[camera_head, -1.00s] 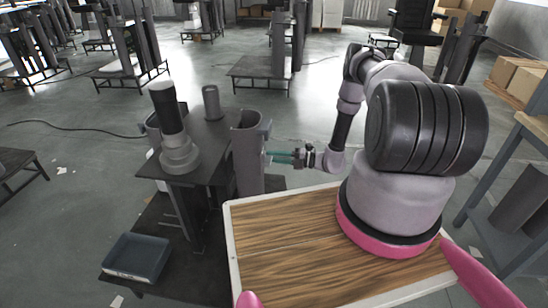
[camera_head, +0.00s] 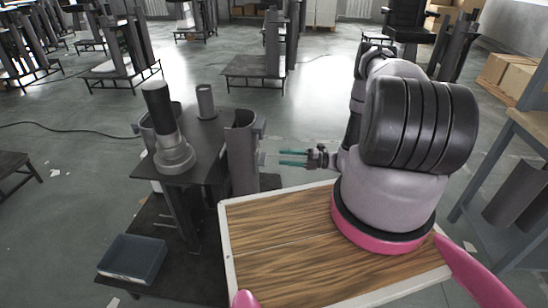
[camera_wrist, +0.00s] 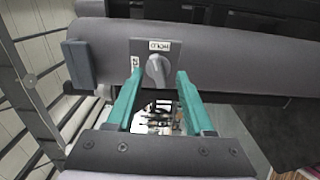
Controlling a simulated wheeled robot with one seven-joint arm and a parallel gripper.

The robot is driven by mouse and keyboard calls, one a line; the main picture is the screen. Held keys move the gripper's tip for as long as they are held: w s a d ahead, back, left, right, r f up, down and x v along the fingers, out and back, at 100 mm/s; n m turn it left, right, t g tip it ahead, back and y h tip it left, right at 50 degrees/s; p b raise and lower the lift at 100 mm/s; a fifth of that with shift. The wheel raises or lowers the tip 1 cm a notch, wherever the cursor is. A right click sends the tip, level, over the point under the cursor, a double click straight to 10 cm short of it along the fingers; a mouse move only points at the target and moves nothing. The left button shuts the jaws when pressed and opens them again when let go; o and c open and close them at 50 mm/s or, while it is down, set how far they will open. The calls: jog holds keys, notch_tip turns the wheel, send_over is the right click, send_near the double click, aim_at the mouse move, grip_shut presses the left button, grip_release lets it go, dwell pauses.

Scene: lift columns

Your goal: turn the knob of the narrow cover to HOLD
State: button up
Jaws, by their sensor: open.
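The narrow cover is a grey upright column housing (camera_head: 241,160) beside the dark table in the head view. In the wrist view its grey face (camera_wrist: 230,55) runs across the picture. A small plate on it bears a pale knob (camera_wrist: 157,70). A label reading HOLD upside down (camera_wrist: 159,47) is above the knob, and a smaller label (camera_wrist: 135,62), too small to read, is at its left. The knob's ridge looks slanted; which label it points to is unclear. My gripper (camera_head: 281,158) is open, with green fingers; its fingertips (camera_wrist: 157,78) appear either side of the knob, apart from the cover.
A dark table (camera_head: 204,148) left of the cover carries a grey stepped cylinder (camera_head: 173,150) and a smaller cylinder (camera_head: 206,101). A blue-grey bin (camera_head: 132,258) sits low at the left. A grey block (camera_wrist: 79,63) juts from the cover left of the knob.

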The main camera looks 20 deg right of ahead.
jog(key=shift+v, duration=1.9)
jog(key=shift+o, duration=0.3)
jog(key=o, duration=0.5)
jog(key=shift+o, duration=1)
jog(key=shift+s+n, duration=0.1)
jog(key=shift+n, duration=0.3)
jog(key=w+a+n, duration=0.2)
jog(key=a+n, duration=0.8)
jog(key=n, duration=1.1)
jog(key=shift+a, duration=0.35)
